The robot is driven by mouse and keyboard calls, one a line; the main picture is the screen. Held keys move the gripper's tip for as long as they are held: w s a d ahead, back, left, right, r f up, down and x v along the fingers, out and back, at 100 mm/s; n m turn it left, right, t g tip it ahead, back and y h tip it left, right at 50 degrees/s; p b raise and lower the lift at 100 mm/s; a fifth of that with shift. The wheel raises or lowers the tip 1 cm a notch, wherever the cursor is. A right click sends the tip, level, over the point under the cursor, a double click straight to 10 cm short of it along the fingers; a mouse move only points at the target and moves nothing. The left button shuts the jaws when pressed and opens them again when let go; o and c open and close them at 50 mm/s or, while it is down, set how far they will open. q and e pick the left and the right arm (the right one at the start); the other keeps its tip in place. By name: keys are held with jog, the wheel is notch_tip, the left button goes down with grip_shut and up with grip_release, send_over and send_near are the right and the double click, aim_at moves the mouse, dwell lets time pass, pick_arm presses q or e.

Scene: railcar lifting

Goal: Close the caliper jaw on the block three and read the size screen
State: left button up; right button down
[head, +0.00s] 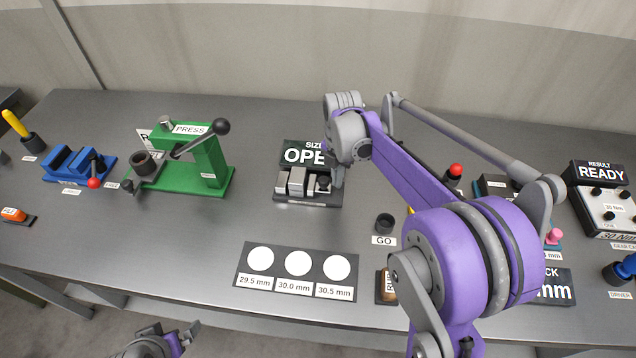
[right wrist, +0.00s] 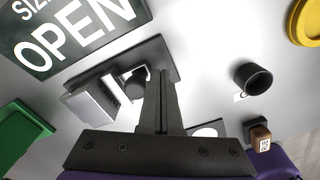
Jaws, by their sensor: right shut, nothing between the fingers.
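The caliper is a dark base (head: 308,203) with silver jaws. A grey metal block (head: 297,181) sits between the jaws; I cannot read a number on it. The size screen (head: 300,157) behind it is partly covered by my right arm in the head view; the right wrist view shows it reading OPEN (right wrist: 75,40). My right gripper (head: 336,182) is shut and empty at the caliper's right end. In the right wrist view its fingertips (right wrist: 161,75) are beside a dark round knob (right wrist: 136,86); contact is unclear.
A green press (head: 205,165) and blue vise (head: 75,165) stand left. A card with three white circles (head: 297,263) lies in front. A black GO cup (head: 384,223) is right of the caliper. A READY display (head: 600,172) stands far right.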

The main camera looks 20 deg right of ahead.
jog(key=shift+w+a, duration=0.1)
pick_arm(q)
jog(key=shift+r, duration=0.1)
pick_arm(e)
jog(key=shift+w+a, duration=0.3)
jog(key=shift+a, duration=0.2)
jog(key=shift+w+a, duration=0.25)
jog(key=shift+a, duration=0.2)
jog(key=shift+d, duration=0.1)
jog(key=shift+s+d+r, duration=0.5)
jog(key=shift+d, duration=0.25)
pick_arm(q)
jog(key=shift+t, duration=0.3)
jog(key=r+p, duration=0.1)
jog(key=w+r+p, duration=0.1)
jog(key=r, duration=0.1)
jog(key=w+r+p, duration=0.1)
jog(key=r, duration=0.1)
jog(key=shift+w+p, duration=0.2)
jog(key=shift+p, duration=0.1)
pick_arm(e)
notch_tip(320, 180, up, 7)
pick_arm(q)
jog(key=shift+s, duration=0.15)
